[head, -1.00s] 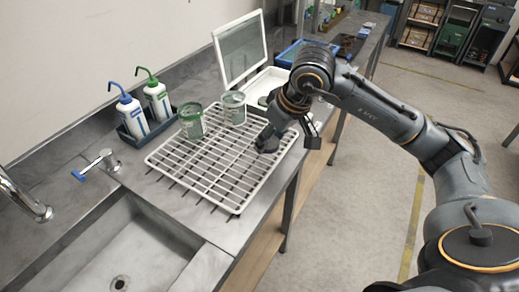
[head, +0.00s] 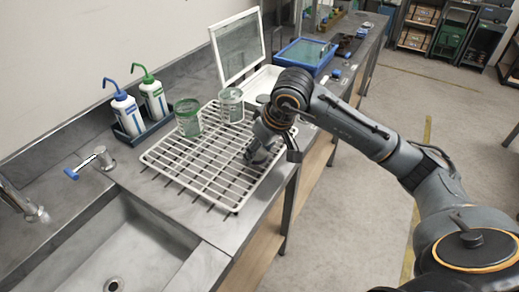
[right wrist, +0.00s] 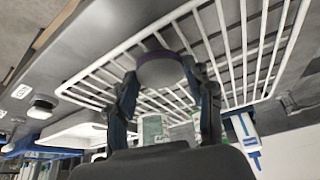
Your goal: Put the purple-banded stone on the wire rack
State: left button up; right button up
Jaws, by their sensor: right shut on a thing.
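The purple-banded stone (right wrist: 160,71) is a grey, rounded stone with a thin purple line, seen in the right wrist view between the fingers of my right gripper (right wrist: 165,88). The gripper is shut on it. The white wire rack (head: 178,175) lies on the counter, its bars right behind the stone in the wrist view. In the head view my right gripper (head: 256,152) is over the rack's right part, and the stone is hard to make out there. Whether the stone touches the bars, I cannot tell. My left gripper is not in view.
Two glass jars (head: 187,118) (head: 231,105) stand at the rack's back part. Wash bottles (head: 127,113) in a dark tray are to the left. A sink (head: 125,245) is in front. A white lidded case (head: 240,55) and a blue tray (head: 306,54) lie beyond. The rack's front and left bars are bare.

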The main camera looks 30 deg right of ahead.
jog(key=o, duration=1.2)
jog(key=shift+r+p, duration=0.3)
jog(key=shift+p, duration=0.1)
jog(key=v, duration=1.1)
jog(key=shift+r+b, duration=0.35)
jog(key=shift+s+d+f, duration=0.1)
jog(key=shift+s, duration=0.15)
